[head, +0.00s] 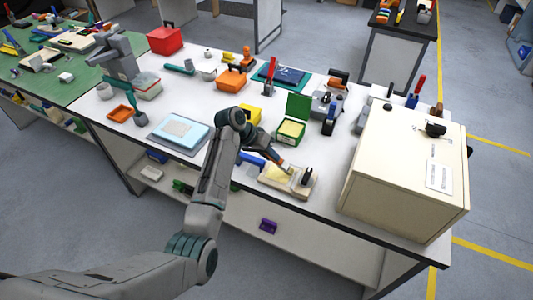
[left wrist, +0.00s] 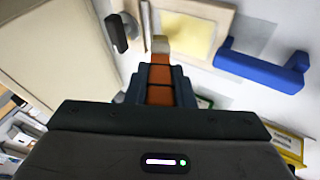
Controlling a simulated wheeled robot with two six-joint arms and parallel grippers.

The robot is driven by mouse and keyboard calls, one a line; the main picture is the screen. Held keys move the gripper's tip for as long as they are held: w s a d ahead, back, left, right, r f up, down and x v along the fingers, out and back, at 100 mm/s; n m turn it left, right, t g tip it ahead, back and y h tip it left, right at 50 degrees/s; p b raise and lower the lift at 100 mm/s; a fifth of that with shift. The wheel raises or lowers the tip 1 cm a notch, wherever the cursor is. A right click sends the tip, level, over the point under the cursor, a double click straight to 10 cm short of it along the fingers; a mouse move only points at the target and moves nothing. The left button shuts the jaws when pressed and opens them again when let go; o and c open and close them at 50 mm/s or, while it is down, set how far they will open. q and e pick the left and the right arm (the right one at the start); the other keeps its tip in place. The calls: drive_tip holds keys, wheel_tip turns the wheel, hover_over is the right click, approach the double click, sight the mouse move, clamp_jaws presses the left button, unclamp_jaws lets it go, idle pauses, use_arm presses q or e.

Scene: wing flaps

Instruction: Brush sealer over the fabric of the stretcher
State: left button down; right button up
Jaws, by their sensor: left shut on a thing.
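My left gripper (head: 274,154) is shut on an orange-handled brush (head: 284,164). In the left wrist view the fingers (left wrist: 158,84) close around the brush (left wrist: 160,46), whose pale tip points away from me. The stretcher (head: 268,182), a light wooden frame with pale yellow fabric (left wrist: 188,36), lies flat near the table's front edge. In the left wrist view the brush tip overlaps the fabric's lower left corner; I cannot tell whether it touches. In the head view the gripper and brush hide part of the stretcher. My right gripper is in neither view.
A large cream box (head: 405,165) stands right of the stretcher. A black upright part (head: 307,176) stands at the stretcher's right side. A blue bracket-like piece (left wrist: 262,68) lies beside it. A green open box (head: 292,130) and yellow block (head: 250,115) stand behind. A pale blue panel (head: 181,131) lies left.

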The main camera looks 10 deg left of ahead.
use_arm(q)
drive_tip(key=shift+a+r, duration=0.1)
drive_tip(key=shift+r, duration=0.05)
drive_tip(key=shift+r, duration=2.9)
drive_tip(key=shift+r, duration=1.5)
